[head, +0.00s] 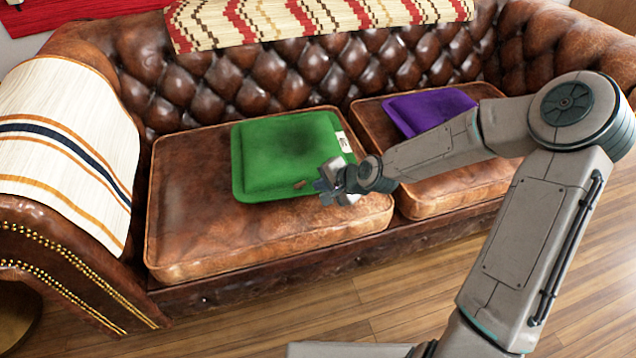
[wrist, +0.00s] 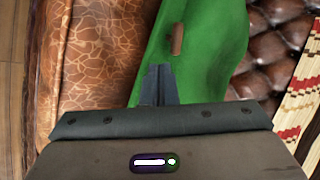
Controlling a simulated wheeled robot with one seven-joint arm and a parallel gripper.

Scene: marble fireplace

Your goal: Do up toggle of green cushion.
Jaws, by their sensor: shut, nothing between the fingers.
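The green cushion (head: 275,150) lies flat on the left seat of the brown leather sofa. It also fills the upper middle of the wrist view (wrist: 215,45). A small brown toggle (head: 300,184) shows near the cushion's front edge, and in the wrist view the toggle (wrist: 177,40) lies just beyond my fingertips. My gripper (head: 322,186) is at the cushion's front right corner, beside the toggle. In the wrist view my gripper (wrist: 158,68) has its fingers together, with nothing between them. I cannot tell whether the fingertips touch the cloth. No loop can be made out.
A purple cushion (head: 425,112) lies on the right seat, partly behind my arm. A striped throw (head: 65,150) covers the left armrest, and a patterned throw (head: 260,22) hangs over the backrest. The left seat (head: 185,200) is bare around the green cushion.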

